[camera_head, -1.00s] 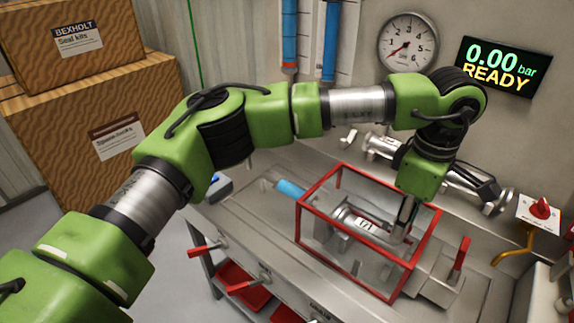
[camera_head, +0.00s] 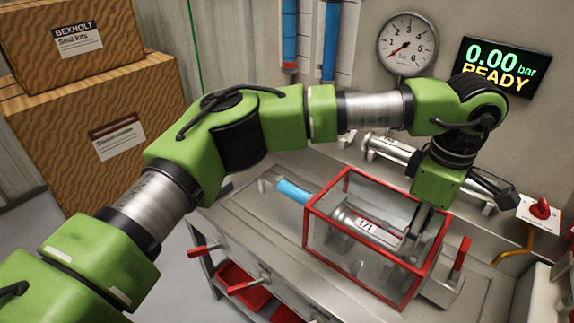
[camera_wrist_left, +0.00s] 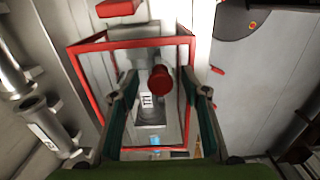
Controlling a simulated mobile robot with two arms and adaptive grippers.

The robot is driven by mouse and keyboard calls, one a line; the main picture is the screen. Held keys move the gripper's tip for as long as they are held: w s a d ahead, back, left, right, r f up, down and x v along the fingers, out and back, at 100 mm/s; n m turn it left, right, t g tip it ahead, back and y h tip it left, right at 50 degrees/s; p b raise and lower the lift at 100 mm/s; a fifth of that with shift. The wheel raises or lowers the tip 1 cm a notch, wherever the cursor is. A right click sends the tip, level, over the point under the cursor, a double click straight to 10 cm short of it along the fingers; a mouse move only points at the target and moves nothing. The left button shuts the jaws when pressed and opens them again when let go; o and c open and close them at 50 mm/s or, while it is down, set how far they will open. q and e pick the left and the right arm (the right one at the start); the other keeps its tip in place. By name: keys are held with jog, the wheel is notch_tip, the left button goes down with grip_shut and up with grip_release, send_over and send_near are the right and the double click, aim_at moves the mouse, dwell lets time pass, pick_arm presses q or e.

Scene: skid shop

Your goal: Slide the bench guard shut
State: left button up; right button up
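The bench guard (camera_head: 375,180) is a clear box with a red frame on the steel bench. It stands over a silver cylindrical part with a label (camera_head: 365,224). A blue rod (camera_head: 292,190) sticks out past its left end. My left gripper (camera_head: 418,228) points down at the guard's right end. In the left wrist view the guard's red frame (camera_wrist_left: 130,42) lies ahead, and my left gripper's fingers (camera_wrist_left: 160,77) are spread apart. A round red knob (camera_wrist_left: 160,84) shows between them, with gaps on both sides. Whether a finger touches the guard is unclear. My right gripper is out of view.
A red lever (camera_head: 462,254) stands just right of the guard. A red rotary switch (camera_head: 540,209) is further right. Red-handled valves (camera_head: 204,249) stick out along the bench front. Cartons (camera_head: 95,125) stand at the left.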

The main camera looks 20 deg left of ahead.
pick_arm(q)
jog(key=shift+r, duration=0.1)
jog(key=shift+r+p, duration=2.15)
jog(key=shift+r, duration=1.55)
jog(key=shift+f, duration=0.1)
